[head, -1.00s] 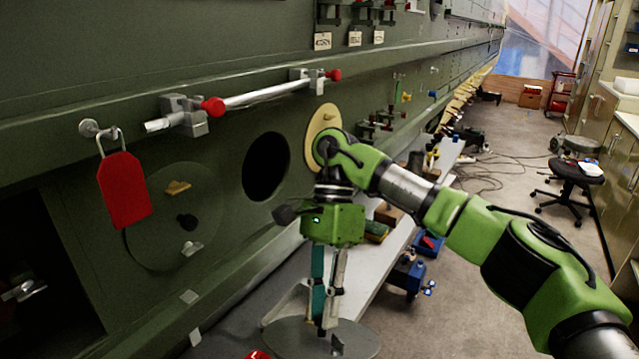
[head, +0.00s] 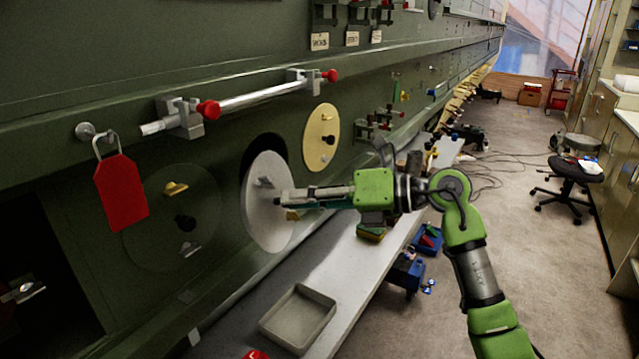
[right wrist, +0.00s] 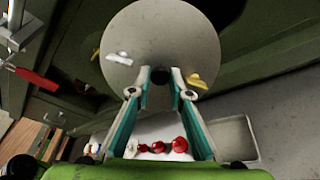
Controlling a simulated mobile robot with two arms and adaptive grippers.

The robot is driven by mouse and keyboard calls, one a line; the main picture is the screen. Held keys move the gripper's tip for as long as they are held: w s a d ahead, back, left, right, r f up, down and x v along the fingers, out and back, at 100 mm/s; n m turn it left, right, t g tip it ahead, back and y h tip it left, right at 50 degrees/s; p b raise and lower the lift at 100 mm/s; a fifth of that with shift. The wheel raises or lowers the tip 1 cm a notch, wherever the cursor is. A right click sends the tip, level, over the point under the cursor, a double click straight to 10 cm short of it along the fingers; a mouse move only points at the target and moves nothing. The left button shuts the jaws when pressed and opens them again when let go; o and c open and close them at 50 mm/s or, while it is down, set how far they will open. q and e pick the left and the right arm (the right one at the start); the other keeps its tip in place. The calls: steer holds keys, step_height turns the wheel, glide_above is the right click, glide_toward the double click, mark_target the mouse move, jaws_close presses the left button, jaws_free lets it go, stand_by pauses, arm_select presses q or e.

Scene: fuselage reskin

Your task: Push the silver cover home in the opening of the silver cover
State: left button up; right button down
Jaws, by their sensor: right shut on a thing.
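The silver cover (head: 268,215), a round grey disc, stands roughly upright before the green fuselage wall. Its opening (head: 262,146) is a dark hole; a black crescent shows above the cover's top edge, and the cover hides the rest. The cover appears slightly apart from the wall; the exact gap cannot be told. My right gripper (head: 286,199) is shut on the cover at its middle and comes to it from the right. In the right wrist view the fingers (right wrist: 161,80) close on a dark knob of the cover (right wrist: 150,35), between a silver and a yellow fitting. My left gripper is not in view.
A gold cover (head: 321,138) sits in the wall right of the opening, a green one (head: 150,235) to the left. A red tag (head: 121,193) hangs from the wall below a silver bar (head: 262,95). An empty tray (head: 299,315) lies on the bench (head: 350,270).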

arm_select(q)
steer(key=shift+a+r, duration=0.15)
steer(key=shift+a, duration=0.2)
arm_select(e)
steer(key=w+d+m+t, duration=0.3)
steer(key=w+t, duration=0.2)
steer(key=w, duration=0.1)
steer(key=shift+d+t, duration=0.3)
steer(key=shift+d, duration=0.1)
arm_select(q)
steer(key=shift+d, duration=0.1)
arm_select(e)
steer(key=shift+x, duration=2.5)
steer(key=c, duration=2.7)
jaws_free()
steer(key=shift+c, duration=0.2)
jaws_close()
